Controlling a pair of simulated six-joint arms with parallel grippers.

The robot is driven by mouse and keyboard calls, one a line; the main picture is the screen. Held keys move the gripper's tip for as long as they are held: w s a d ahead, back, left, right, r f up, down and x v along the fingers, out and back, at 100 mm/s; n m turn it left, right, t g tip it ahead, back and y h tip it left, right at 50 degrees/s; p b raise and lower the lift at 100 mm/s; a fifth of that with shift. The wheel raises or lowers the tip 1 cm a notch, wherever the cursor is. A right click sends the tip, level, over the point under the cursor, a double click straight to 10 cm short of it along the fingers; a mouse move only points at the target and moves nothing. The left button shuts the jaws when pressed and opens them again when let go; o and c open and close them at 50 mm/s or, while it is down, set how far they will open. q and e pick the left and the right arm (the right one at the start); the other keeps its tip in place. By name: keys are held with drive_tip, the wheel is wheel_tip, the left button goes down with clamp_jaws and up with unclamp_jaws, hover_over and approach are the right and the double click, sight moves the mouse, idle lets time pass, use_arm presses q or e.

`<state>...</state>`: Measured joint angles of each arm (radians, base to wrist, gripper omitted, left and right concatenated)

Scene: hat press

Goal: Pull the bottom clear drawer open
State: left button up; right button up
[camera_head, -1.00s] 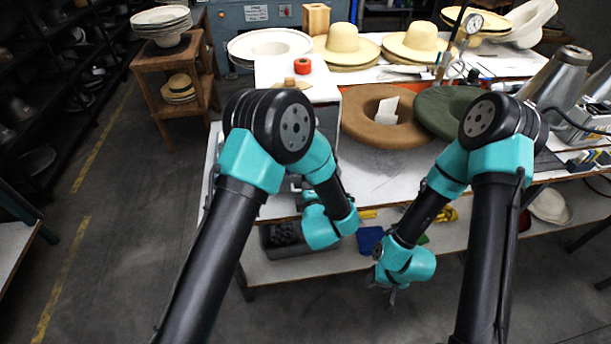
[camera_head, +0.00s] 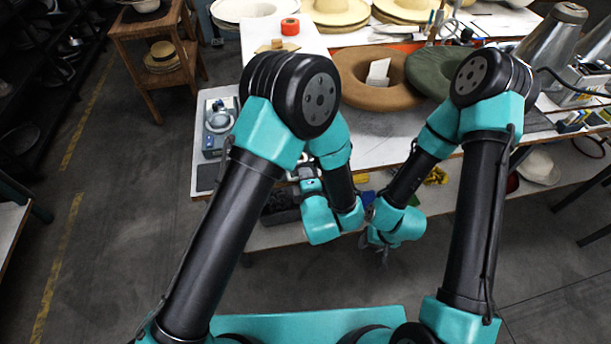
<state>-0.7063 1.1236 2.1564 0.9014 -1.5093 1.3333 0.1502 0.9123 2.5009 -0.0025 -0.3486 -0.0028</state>
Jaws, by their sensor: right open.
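A white cabinet (camera_head: 312,38) stands at the back of the work table, with a red roll on its top. Its front is hidden behind my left arm, so I cannot make out the clear drawers or whether the bottom one is open. My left arm bends down over the table's front edge. My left gripper (camera_head: 307,170) is small and partly covered by the arm, below the cabinet; its jaws cannot be made out. My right gripper (camera_head: 383,257) points down in front of the table's lower shelf, open and empty, away from the cabinet.
A brown hat brim (camera_head: 365,92) and a dark green brim (camera_head: 428,75) lie on the table to the right of my left elbow. A grey device (camera_head: 219,125) sits at the table's left end. Bins (camera_head: 278,207) are on the lower shelf.

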use_arm(q)
drive_tip(key=shift+s, duration=0.1)
drive_tip(key=v, duration=1.7)
idle(0.4)
drive_tip(key=w+a+f+m+g+h, duration=0.3)
drive_tip(key=w+a+f+m+g, duration=0.5)
drive_tip(key=a+f, duration=0.4)
drive_tip(key=s+a+f+m+g+h, duration=0.1)
drive_tip(key=s+a+f+m+g, duration=0.2)
drive_tip(key=a, duration=0.5)
drive_tip(key=s+a+f+m+g+h, duration=0.2)
drive_tip(key=s+a+f+m+g, duration=0.1)
drive_tip(key=a+m, duration=0.3)
drive_tip(key=shift+s+a+f+m+g, duration=0.2)
drive_tip(key=shift+a+f+m+g, duration=0.15)
drive_tip(key=shift+a+f, duration=0.6)
idle(2.2)
